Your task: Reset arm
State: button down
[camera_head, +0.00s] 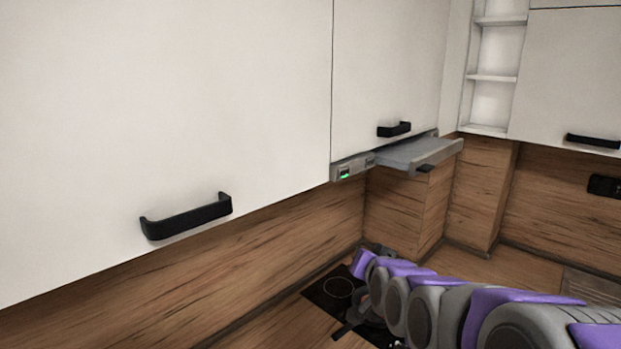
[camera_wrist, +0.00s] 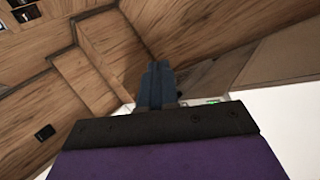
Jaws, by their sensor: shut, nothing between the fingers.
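My gripper (camera_wrist: 156,75) shows in the wrist view as two dark blue-grey fingers side by side, closed together with nothing between them. It points out over the wooden splashback and touches nothing that I can see. In the head view, my purple and grey arm reaches in from the lower right, over the worktop and the black hob. The arm's far end is by the hob, and the fingers are hard to make out there.
White wall cabinets with black handles (camera_head: 187,217) fill the upper left. A grey extractor hood (camera_head: 410,154) juts out below them, with a green light. The black hob (camera_head: 326,291) lies partly behind my arm. Open shelves (camera_head: 492,77) stand at the back right.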

jog(key=s+f+n+g+b, duration=0.25)
jog(key=s+f+g, duration=0.25)
jog(key=s+f, duration=0.55)
jog(key=s+d+f+n+g+b, duration=0.1)
jog(key=s+f+g+b, duration=0.2)
jog(key=s, duration=1.2)
jog(key=s+f+g+h+b, duration=0.1)
jog(key=s+f+g+b, duration=0.2)
jog(key=s+f+g, duration=0.4)
jog(key=s+f, duration=0.3)
jog(key=s, duration=0.5)
jog(key=shift+s+d+n, duration=0.35)
jog(key=shift+s+d, duration=0.05)
jog(key=c, duration=1.8)
grip_release()
jog(key=shift+f, duration=0.1)
